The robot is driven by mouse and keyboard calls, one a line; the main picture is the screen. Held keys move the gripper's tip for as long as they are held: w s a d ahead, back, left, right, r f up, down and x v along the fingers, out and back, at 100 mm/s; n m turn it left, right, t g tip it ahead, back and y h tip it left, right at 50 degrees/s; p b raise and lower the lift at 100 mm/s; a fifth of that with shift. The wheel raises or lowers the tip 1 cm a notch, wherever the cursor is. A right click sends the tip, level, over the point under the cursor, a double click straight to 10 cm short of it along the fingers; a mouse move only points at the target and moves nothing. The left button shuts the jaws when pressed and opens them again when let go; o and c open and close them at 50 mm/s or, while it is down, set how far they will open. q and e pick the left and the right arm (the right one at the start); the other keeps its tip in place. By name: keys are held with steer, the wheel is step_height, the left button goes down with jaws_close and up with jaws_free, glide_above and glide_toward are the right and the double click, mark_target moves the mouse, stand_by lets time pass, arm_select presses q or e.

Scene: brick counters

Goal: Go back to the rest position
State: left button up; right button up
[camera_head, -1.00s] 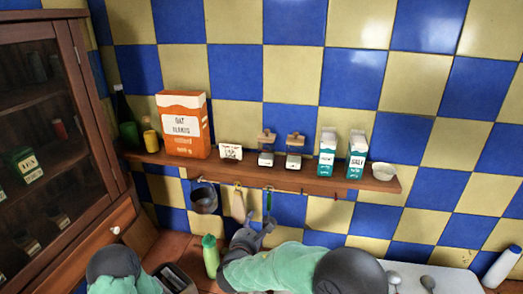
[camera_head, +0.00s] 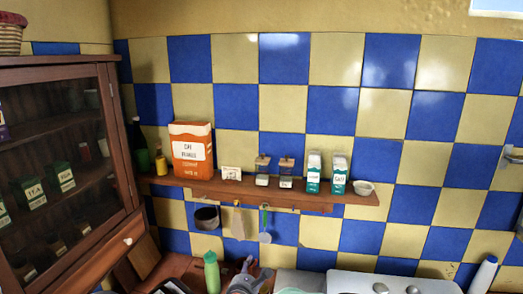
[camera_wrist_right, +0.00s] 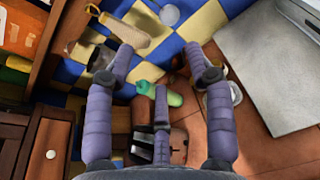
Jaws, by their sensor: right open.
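My right gripper (camera_head: 247,270) shows at the bottom middle of the head view, below the wall shelf and beside a green bottle (camera_head: 212,271). In the right wrist view my right gripper (camera_wrist_right: 160,62) has its fingers spread wide, with nothing held between them. The green bottle (camera_wrist_right: 172,97) shows beyond the fingers there, apart from them as far as I can tell. My left gripper is not in view.
A wooden shelf (camera_head: 225,190) carries an orange carton (camera_head: 192,150), small jars, two teal-white cartons and a bowl (camera_head: 363,187). A pot (camera_head: 207,217) and utensils hang below. A glass-door cabinet (camera_head: 65,160) stands left. A white slab (camera_head: 345,284) lies at lower right.

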steer(key=s+d+f+m+g+b, duration=0.2)
steer(key=d+f+g, duration=0.15)
steer(key=f, duration=0.65)
steer(key=s+d+f+m+g+b, duration=0.2)
steer(key=s+d+f+g, duration=0.15)
steer(key=f, duration=0.55)
arm_select(q)
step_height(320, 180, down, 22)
steer(key=b, duration=1.7)
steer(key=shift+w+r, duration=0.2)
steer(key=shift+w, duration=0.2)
arm_select(e)
steer(key=s+d+f+m+g+y, duration=0.2)
steer(key=s+f+m, duration=0.7)
steer(key=f, duration=0.3)
steer(key=s+d+f+m+g+y, duration=0.2)
steer(key=s+f+m+g, duration=0.1)
steer(key=s+f+m, duration=0.7)
steer(key=s+d+f+m+g+y, duration=0.2)
steer(key=s+f+m, duration=0.8)
steer(key=f, duration=0.6)
steer(key=shift+s+f+m+g+y, duration=0.2)
steer(key=shift+m+g+y, duration=0.1)
steer(key=shift+y, duration=0.3)
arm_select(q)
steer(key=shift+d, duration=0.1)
arm_select(e)
steer(key=shift+d, duration=0.1)
